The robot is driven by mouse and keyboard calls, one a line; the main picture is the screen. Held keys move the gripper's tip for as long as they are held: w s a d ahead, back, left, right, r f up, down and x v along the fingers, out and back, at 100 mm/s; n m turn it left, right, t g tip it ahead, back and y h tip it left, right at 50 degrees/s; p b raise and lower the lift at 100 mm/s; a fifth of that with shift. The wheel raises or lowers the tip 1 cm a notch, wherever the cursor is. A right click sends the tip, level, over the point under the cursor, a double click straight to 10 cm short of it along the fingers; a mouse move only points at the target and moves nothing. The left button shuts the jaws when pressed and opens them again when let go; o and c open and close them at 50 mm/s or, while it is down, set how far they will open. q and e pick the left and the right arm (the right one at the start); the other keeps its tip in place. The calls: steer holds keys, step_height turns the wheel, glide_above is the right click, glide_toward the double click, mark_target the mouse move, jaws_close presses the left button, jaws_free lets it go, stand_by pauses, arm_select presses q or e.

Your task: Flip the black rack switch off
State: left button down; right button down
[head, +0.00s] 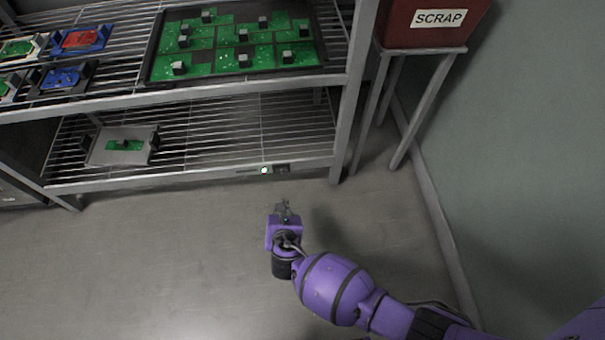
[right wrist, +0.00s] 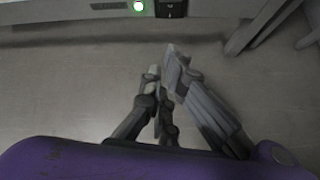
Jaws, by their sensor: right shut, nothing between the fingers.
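My right gripper (head: 283,206) is shut and empty, in front of and apart from the switch. In the right wrist view its fingers (right wrist: 165,66) point up toward the shelf edge, below the switch in the picture. My left gripper is not in view.
The wire rack (head: 200,178) holds a grey tray with a green board (head: 124,145) on its lower shelf and a large tray of green boards (head: 235,60) above. A red SCRAP bin (head: 425,25) stands on a stand at right, near the wall. The floor before the rack is clear.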

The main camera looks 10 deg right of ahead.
mark_target(282, 171)
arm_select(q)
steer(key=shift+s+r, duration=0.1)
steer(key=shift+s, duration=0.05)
arm_select(e)
steer(key=shift+d+r+n, duration=0.15)
steer(key=shift+d+n, duration=0.1)
steer(key=shift+n, duration=0.35)
steer(key=shift+d+r+n, duration=0.15)
steer(key=shift+d+n, duration=0.05)
steer(key=shift+n, duration=0.4)
